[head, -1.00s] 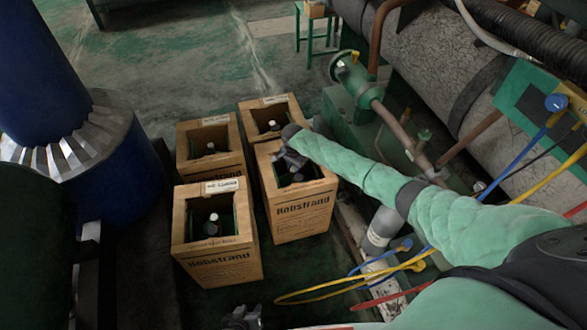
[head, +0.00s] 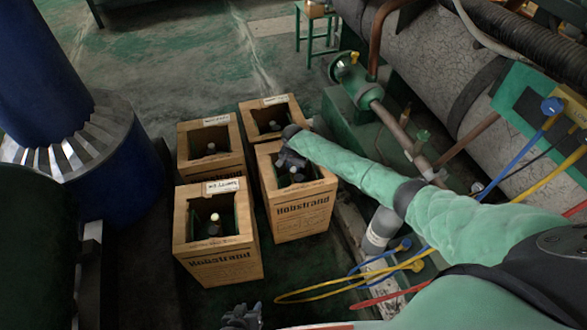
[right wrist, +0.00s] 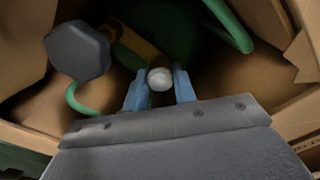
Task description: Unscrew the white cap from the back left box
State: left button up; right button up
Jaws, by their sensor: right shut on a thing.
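Several open cardboard boxes stand on the floor in the head view. The back left box (head: 233,166) has a cylinder inside with a pale cap (head: 211,147); no gripper is at it. My right gripper (head: 292,167) reaches down into the front right box (head: 303,222). In the right wrist view the blue fingers of my right gripper (right wrist: 160,85) are shut on a round white cap (right wrist: 160,78), one finger on each side. My left gripper (head: 241,318) is at the bottom edge of the head view, away from the boxes; its fingers are too small and dark to read.
The front left box (head: 222,268) and back right box (head: 245,120) stand close by. Green machinery and pipes (head: 375,100) are to the right, with coloured hoses (head: 350,287) low down. A dark hexagonal knob (right wrist: 77,50) is beside the cap in the right wrist view.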

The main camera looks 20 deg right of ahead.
jog(key=shift+d+n+p, duration=0.1)
jog(key=shift+n+p, duration=0.2)
jog(key=shift+n, duration=1.5)
jog(key=shift+n, duration=0.4)
jog(key=n, duration=0.2)
jog(key=shift+n+p, duration=0.35)
jog(key=shift+n, duration=0.05)
jog(key=shift+s, duration=0.1)
